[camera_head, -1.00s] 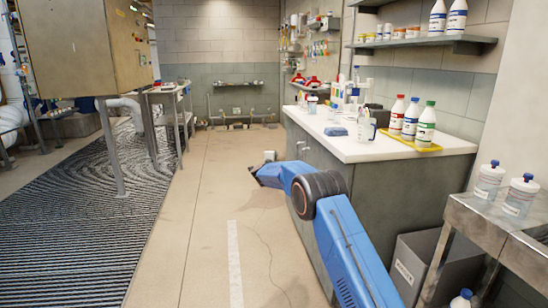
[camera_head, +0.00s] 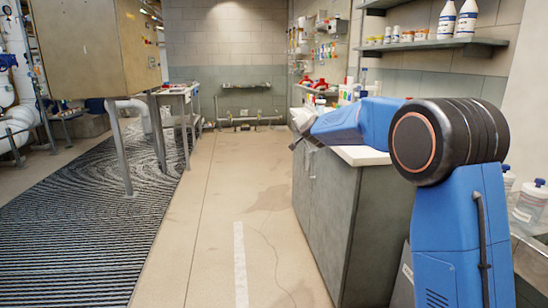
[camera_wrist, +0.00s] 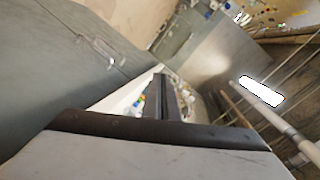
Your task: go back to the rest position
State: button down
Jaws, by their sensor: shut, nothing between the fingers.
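My gripper (camera_wrist: 162,82) shows in the wrist view as two dark fingers side by side with no visible object between them. In the head view my blue arm is raised, its elbow large at the right. The forearm reaches left across the front of the white counter (camera_head: 362,156), and the wrist end is over the counter's far left corner. The fingers are too small to make out there, and the arm hides most of the countertop and what stands on it.
A grey cabinet (camera_head: 335,215) supports the counter. A wall shelf (camera_head: 440,44) with bottles and jars is behind the raised arm. A metal bench with white bottles (camera_head: 530,202) is at the lower right, partly hidden. The floor (camera_head: 225,200) left of the cabinet is clear, beside a ridged dark mat (camera_head: 80,230).

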jog(key=s+d+n+g, duration=0.2)
jog(key=s+d+n, duration=0.15)
jog(key=s, duration=1.25)
jog(key=s+d+n+g, duration=0.3)
jog(key=s+d, duration=0.2)
jog(key=s, duration=1.1)
jog(key=s+d+f+n+g, duration=0.1)
jog(key=s+d+f, duration=0.2)
jog(key=s, duration=1)
jog(key=s+d+f+n+g+h, duration=0.1)
jog(key=s+d+f+g, duration=0.1)
jog(key=s+f, duration=0.7)
jog(key=s+d+f+n+g+h, duration=0.1)
jog(key=s+d+f, duration=0.4)
jog(key=s, duration=1.2)
jog(key=shift+s+f+n+g, duration=0.25)
jog(key=shift+f+n+g, duration=0.35)
jog(key=shift+f, duration=0.3)
